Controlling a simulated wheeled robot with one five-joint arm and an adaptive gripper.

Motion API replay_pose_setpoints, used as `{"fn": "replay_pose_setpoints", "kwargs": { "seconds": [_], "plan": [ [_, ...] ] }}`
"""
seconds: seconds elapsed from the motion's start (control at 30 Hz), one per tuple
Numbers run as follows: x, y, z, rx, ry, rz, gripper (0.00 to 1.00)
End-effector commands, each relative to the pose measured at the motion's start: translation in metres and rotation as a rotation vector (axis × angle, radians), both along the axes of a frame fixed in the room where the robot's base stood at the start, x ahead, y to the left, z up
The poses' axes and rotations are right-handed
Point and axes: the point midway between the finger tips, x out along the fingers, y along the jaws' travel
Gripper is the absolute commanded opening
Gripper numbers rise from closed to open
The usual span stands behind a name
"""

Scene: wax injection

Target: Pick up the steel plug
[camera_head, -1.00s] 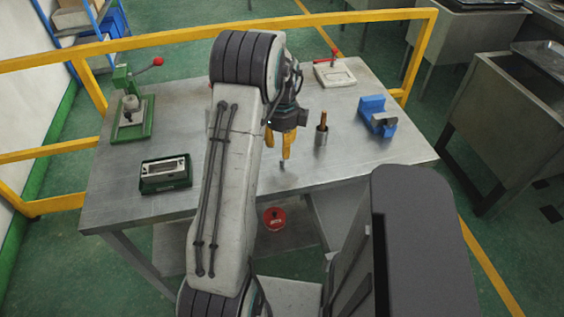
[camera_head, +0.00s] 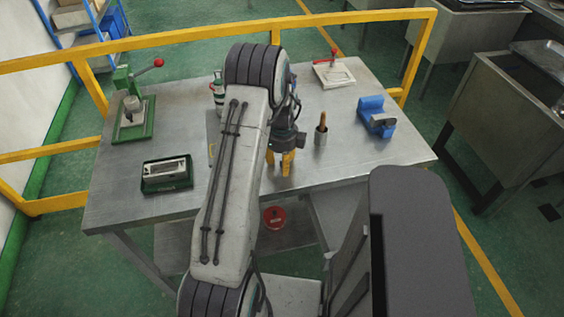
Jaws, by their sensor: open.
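My gripper (camera_head: 279,162) points down at the front middle of the metal table (camera_head: 330,172), its two yellow fingers apart. The small grey plug that stood near the table's front edge a second ago is not clearly visible now. The fingers are over about that spot and seem to hide it. I cannot tell whether they touch it.
A steel cup (camera_head: 320,140) with a brown handle in it stands close to the right of my gripper. A blue vise (camera_head: 375,115) is farther right. A green-based press (camera_head: 133,120) and a green box device (camera_head: 166,175) stand left. A bottle (camera_head: 218,95) is behind my arm.

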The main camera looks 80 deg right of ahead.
Motion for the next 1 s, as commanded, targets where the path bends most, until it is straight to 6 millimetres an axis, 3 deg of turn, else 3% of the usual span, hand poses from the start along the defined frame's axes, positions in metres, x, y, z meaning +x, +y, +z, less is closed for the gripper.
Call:
{"fn": "replay_pose_setpoints", "kwargs": {
  "seconds": [0.1,0.6,1.0],
  "plan": [
    [0.0000,-0.0001,0.0001,0.000,0.000,0.000,0.46],
    [0.0000,-0.0003,0.0006,-0.001,0.001,0.000,0.01],
    [0.0000,-0.0002,0.0004,-0.001,0.001,0.000,0.00]
  ]
}}
